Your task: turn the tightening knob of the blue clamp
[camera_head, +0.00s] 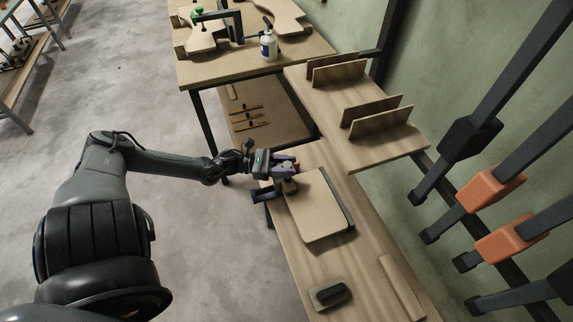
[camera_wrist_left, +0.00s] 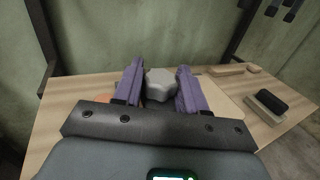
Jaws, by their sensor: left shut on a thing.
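A dark blue clamp part (camera_head: 262,194) shows at the boards' left edge, just below the gripper. A dark bar (camera_head: 337,196) runs along their right side. The gripper hides most of the knob and part of the clamp in the head view. My right gripper is not in view.
A sanding block (camera_head: 330,294) lies on the bench's near end, beside a long wooden strip (camera_head: 400,286). Upright boards stand in a rack (camera_head: 375,118) behind. Black and orange clamps (camera_head: 490,187) hang at the right. A white bottle (camera_head: 268,45) stands on the far table.

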